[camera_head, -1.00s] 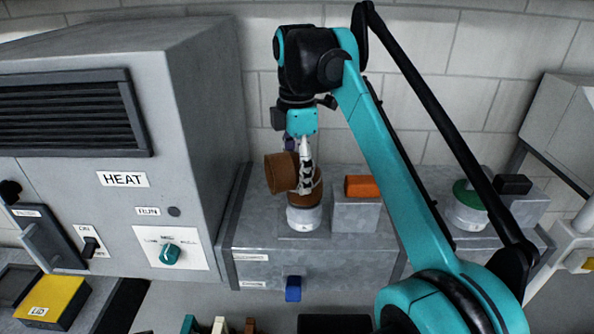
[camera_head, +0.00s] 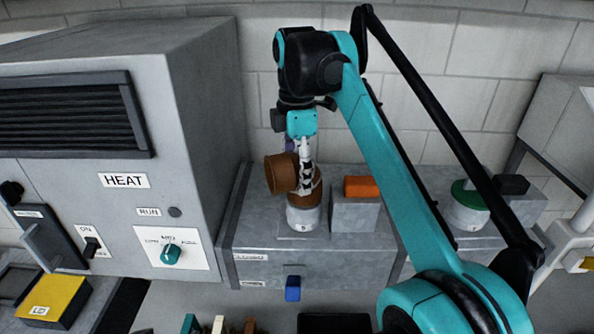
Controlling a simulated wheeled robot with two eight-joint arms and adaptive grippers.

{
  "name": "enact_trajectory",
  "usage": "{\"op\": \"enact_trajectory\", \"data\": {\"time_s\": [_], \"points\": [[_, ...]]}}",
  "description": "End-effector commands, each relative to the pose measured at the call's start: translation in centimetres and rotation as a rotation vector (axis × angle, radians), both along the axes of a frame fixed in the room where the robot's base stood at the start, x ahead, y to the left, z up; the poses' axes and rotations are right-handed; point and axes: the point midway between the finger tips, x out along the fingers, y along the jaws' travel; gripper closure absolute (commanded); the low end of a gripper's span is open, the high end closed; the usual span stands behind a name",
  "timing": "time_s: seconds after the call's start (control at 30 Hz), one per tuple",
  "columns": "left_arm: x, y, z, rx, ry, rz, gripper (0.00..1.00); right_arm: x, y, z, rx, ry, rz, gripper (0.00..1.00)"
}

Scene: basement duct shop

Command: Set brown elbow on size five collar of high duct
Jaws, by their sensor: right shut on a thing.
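The brown elbow (camera_head: 281,174) is in my right gripper (camera_head: 306,178), which is shut on it from above. The elbow's open end faces left and its lower end is down at the pale round collar (camera_head: 303,219) on top of the grey duct (camera_head: 262,226). The collar bears a small mark that looks like a 5. The elbow appears to meet the collar's top; whether it is fully seated I cannot tell. My left gripper is not in view.
An orange block (camera_head: 362,187) on a grey box (camera_head: 355,213) stands right of the collar. Another collar with a green top (camera_head: 470,195) is farther right. The heater cabinet (camera_head: 205,120) rises on the left. A blue handle (camera_head: 293,288) sticks out from the duct's front.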

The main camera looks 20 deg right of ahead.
Motion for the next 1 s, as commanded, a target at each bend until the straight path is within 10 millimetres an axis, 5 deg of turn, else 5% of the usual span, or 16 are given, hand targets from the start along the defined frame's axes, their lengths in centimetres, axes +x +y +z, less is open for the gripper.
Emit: {"op": "enact_trajectory", "data": {"time_s": [0.93, 0.97, 1.0], "points": [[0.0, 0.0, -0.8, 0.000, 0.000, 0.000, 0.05, 0.0, 0.0, -1.2, 0.000, 0.000, 0.000, 0.69], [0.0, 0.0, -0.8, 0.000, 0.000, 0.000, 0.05, 0.0, 0.0, -1.2, 0.000, 0.000, 0.000, 0.28], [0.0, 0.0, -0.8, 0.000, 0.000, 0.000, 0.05, 0.0, 0.0, -1.1, 0.000, 0.000, 0.000, 0.25]]}}
